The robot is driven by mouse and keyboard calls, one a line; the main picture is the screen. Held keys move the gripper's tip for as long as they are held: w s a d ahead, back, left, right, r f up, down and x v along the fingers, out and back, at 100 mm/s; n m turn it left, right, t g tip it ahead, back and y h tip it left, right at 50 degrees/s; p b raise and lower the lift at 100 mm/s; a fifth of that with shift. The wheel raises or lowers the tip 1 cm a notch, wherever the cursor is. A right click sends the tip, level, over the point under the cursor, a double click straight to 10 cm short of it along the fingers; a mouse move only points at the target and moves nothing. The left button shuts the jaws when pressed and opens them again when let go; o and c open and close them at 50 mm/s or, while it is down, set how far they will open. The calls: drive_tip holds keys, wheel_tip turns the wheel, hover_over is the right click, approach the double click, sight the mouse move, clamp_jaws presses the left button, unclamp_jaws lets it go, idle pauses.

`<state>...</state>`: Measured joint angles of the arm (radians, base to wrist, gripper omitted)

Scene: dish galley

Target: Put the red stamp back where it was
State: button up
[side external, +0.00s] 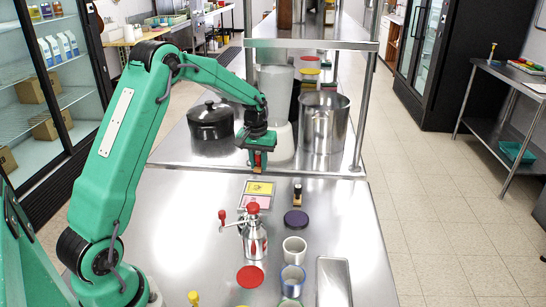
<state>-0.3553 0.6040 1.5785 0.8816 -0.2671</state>
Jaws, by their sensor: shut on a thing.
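My gripper (257,152) is over the far part of the steel counter, shut on a small stamp (257,160). Only the stamp's lower part shows below the jaws, reddish brown; its handle is hidden. It hangs upright, apart from and just behind a yellow ink pad (258,188). A pink ink pad (263,202) lies just in front of the yellow one. A dark-handled stamp (297,194) stands upright to the right of the pads. A yellow-topped piece (193,297), possibly another stamp, shows at the bottom edge.
A metal pot with red knob and handle (256,243) stands in front of the pads. Cups (294,249), a dark lid (296,219), a red lid (250,276) and a metal tray (333,283) crowd the near counter. A black pot (210,124) and tall steel pot (323,125) stand behind.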

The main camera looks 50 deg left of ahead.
drive_tip(key=shift+d, duration=0.1)
drive_tip(key=w+d+r+n, duration=0.1)
drive_tip(key=w+d+r, duration=0.15)
drive_tip(key=d, duration=0.65)
drive_tip(key=w+d+r+n, duration=0.1)
drive_tip(key=w+d, duration=0.3)
drive_tip(key=d, duration=0.5)
drive_tip(key=w+a+f, duration=0.1)
drive_tip(key=a+f, duration=0.1)
drive_tip(key=a, duration=0.1)
drive_tip(key=w+a+f, duration=0.1)
drive_tip(key=a+f, duration=0.1)
drive_tip(key=a, duration=0.2)
drive_tip(key=w+a+f, duration=0.1)
drive_tip(key=a+f, duration=0.1)
drive_tip(key=a, duration=0.1)
drive_tip(key=shift+w+a+f, duration=0.35)
drive_tip(key=shift+a+f, duration=0.05)
drive_tip(key=shift+f, duration=2)
drive_tip(key=shift+f, duration=0.1)
drive_tip(key=o, duration=0.8)
